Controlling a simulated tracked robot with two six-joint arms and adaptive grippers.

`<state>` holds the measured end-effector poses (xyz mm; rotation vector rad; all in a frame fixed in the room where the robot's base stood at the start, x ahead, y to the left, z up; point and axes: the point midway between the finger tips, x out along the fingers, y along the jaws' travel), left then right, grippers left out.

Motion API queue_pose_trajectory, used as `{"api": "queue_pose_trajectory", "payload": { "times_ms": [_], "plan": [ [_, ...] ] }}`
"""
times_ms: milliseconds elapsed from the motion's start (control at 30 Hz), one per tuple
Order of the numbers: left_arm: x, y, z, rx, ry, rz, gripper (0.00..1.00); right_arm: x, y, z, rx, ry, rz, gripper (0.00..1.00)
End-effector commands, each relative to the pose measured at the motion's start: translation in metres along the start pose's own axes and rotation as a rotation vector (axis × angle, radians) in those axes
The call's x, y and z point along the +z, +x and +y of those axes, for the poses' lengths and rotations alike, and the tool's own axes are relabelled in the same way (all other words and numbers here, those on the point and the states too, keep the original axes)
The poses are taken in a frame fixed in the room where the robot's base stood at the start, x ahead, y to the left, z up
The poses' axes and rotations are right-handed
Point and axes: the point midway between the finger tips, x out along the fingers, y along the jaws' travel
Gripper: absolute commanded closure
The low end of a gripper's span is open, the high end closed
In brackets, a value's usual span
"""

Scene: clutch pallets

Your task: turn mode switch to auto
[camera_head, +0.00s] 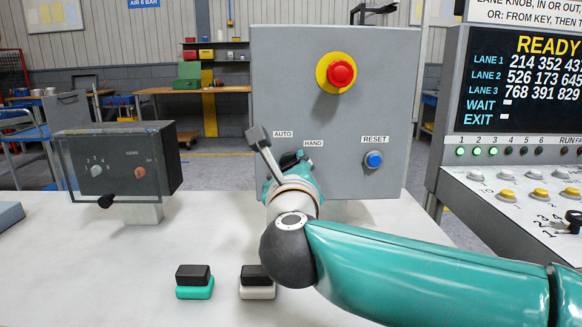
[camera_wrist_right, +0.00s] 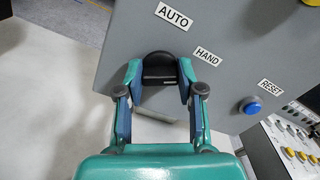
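The mode switch is a black knob on the grey control box (camera_head: 285,90), below the AUTO (camera_head: 283,134) and HAND (camera_head: 313,143) labels. In the head view my right gripper (camera_head: 293,163) is at the knob and hides most of it. The right wrist view shows the knob (camera_wrist_right: 159,70) between the two teal fingertips of the right gripper (camera_wrist_right: 160,80). The fingers are partly closed and appear to touch its sides. Which label the knob points to is hard to tell. My left gripper is not in view.
A blue RESET button (camera_head: 373,160) sits right of the switch, and a red emergency button (camera_head: 341,74) is above. A covered dark box (camera_head: 150,160) stands left. Two small black-topped blocks (camera_head: 194,282) (camera_head: 257,282) are on the pale table (camera_head: 110,270). A lane console (camera_head: 510,150) stands right.

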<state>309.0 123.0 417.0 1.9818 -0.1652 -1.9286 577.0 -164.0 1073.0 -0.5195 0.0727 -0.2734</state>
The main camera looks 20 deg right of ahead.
Motion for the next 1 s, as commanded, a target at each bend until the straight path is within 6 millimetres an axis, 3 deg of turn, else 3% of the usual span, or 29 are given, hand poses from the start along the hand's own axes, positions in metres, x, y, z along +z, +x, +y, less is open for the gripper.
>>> {"api": "queue_pose_trajectory", "payload": {
  "times_ms": [533, 1000],
  "plan": [
    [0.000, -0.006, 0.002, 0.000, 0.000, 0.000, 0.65, 0.002, 0.001, 0.000, 0.000, -0.080, -0.001, 0.97],
    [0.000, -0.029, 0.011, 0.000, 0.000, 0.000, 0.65, 0.003, 0.001, 0.000, -0.001, -0.455, -0.001, 0.97]
  ]
}}
